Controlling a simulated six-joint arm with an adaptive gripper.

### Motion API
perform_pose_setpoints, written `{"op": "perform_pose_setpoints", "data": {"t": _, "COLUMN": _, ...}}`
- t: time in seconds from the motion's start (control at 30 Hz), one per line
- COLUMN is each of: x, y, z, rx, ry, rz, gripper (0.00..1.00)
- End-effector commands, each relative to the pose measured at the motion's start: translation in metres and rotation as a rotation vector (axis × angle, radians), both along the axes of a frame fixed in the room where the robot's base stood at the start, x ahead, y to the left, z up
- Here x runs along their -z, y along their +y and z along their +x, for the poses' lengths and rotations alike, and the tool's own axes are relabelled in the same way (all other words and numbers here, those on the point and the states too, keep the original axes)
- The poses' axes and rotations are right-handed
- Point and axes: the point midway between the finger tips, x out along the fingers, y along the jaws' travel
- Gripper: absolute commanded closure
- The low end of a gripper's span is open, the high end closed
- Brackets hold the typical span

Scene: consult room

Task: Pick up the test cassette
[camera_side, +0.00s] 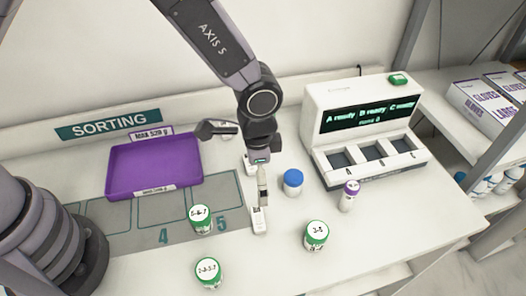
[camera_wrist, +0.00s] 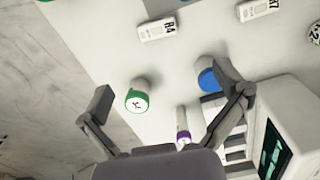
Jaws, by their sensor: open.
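Two white, flat test cassettes lie on the table. The nearer cassette (camera_side: 259,222) is just below my gripper (camera_side: 263,192) in the side view, and it shows at the top of the wrist view (camera_wrist: 157,30) with a dark printed label. The farther cassette (camera_side: 250,165) is partly hidden behind my gripper; another white cassette shows at the upper right of the wrist view (camera_wrist: 257,10). My gripper, also in the wrist view (camera_wrist: 165,82), is open and empty, its fingers wide apart. No cassette lies between the fingers. In the side view one finger hides the other.
A blue-capped jar (camera_side: 293,182) stands close right of my gripper. Green-lidded jars (camera_side: 316,235) (camera_side: 200,219) (camera_side: 208,272) and a purple-capped vial (camera_side: 348,196) stand around. A purple tray (camera_side: 112,182) is left. A three-slot analyser (camera_side: 318,105) is right. The front table is partly clear.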

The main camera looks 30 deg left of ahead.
Motion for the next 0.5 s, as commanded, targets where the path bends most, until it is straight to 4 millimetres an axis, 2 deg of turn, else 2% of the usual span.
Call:
{"op": "perform_pose_setpoints", "data": {"t": 0.3, "x": 0.061, "y": 0.001, "z": -0.001, "rx": -0.001, "ry": 0.003, "rz": 0.003, "gripper": 0.02}}
{"op": "perform_pose_setpoints", "data": {"t": 0.5, "x": 0.080, "y": 0.001, "z": 0.000, "rx": -0.001, "ry": 0.001, "rz": 0.001, "gripper": 0.02}}
